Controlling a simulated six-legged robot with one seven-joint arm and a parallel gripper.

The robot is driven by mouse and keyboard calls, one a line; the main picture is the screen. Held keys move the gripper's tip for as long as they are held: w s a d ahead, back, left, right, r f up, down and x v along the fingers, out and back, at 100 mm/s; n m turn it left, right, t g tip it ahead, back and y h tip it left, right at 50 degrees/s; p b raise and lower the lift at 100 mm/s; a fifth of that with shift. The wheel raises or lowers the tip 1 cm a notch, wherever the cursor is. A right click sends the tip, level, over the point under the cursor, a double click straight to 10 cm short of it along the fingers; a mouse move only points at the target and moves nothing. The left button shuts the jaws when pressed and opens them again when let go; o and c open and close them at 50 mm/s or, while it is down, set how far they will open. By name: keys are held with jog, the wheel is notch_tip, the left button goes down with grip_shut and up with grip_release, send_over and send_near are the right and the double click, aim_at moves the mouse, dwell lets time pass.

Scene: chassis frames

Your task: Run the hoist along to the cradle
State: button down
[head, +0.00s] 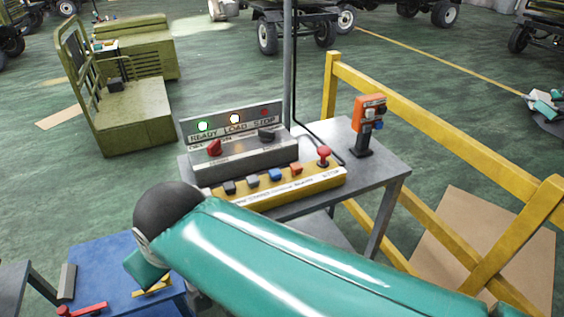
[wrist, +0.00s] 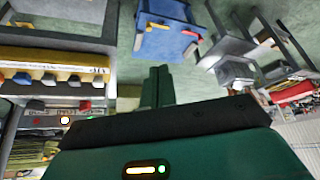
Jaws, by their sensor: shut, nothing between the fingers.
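A yellow pendant bar (head: 280,191) with several coloured push buttons and a red mushroom button (head: 324,156) lies on a grey metal table (head: 377,172). Behind it stands a grey panel (head: 240,155) with a red knob (head: 214,147) and a dark knob (head: 267,134). Its lamps above READY and LOAD are lit, and the one above STOP is dark red. I cannot make out a hoist or a cradle. My gripper (wrist: 158,86) is shut and empty in the wrist view, apart from the pendant bar, which shows at left (wrist: 50,62).
An orange device (head: 369,113) stands on a post at the table's right. A yellow railing (head: 430,110) runs behind it. A blue table (head: 105,258) with small parts is at lower left. An olive cart (head: 130,115) stands behind on open green floor.

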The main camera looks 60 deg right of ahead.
jog(key=w+d+r+n+g+h, duration=0.2)
jog(key=w+d+r+n, duration=0.15)
jog(key=w+d, duration=0.4)
jog(key=n+g+y, duration=0.2)
jog(key=n+g, duration=0.2)
jog(key=n, duration=0.4)
send_over(275, 171)
jog(key=shift+r, duration=0.2)
jog(key=shift+f, duration=0.1)
notch_tip(275, 171, down, 14)
jog(key=shift+r, duration=0.1)
